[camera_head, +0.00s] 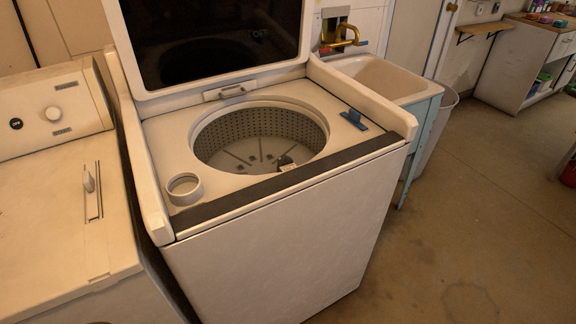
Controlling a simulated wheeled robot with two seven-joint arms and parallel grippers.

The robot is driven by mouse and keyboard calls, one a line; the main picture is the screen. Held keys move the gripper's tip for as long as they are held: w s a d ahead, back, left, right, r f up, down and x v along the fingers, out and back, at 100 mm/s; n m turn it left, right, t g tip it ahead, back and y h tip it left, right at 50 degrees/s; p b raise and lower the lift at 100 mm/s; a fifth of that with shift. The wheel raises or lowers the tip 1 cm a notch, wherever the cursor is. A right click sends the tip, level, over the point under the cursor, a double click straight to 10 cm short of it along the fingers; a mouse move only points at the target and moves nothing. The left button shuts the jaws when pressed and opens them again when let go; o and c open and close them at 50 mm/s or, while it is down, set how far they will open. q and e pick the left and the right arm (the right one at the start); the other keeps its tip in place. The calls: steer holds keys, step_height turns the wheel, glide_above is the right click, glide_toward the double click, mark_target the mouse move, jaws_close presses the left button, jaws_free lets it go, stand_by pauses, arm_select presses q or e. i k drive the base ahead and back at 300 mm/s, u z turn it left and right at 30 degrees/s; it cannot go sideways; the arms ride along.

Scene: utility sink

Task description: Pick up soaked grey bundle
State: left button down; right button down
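An open top-load washing machine (275,245) stands in the middle of the head view with its lid (215,85) raised. Its perforated drum (225,130) is open to view, though the front lip hides part of the bottom. A small dark and pale object (286,163) shows at the drum's front edge; I cannot tell whether it is a grey bundle or a machine part. No other thing that looks like a soaked grey bundle is visible. Neither of my grippers is in view.
A utility sink (385,78) on bluish legs stands right of the washer, with a brass tap (342,38) above. A blue object (354,119) lies on the washer's right top. Another white appliance (50,200) stands close on the left. The floor (470,230) at right is clear.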

mark_target(284, 163)
steer(key=z, duration=1.85)
steer(key=i, duration=0.85)
steer(key=u, duration=1.9)
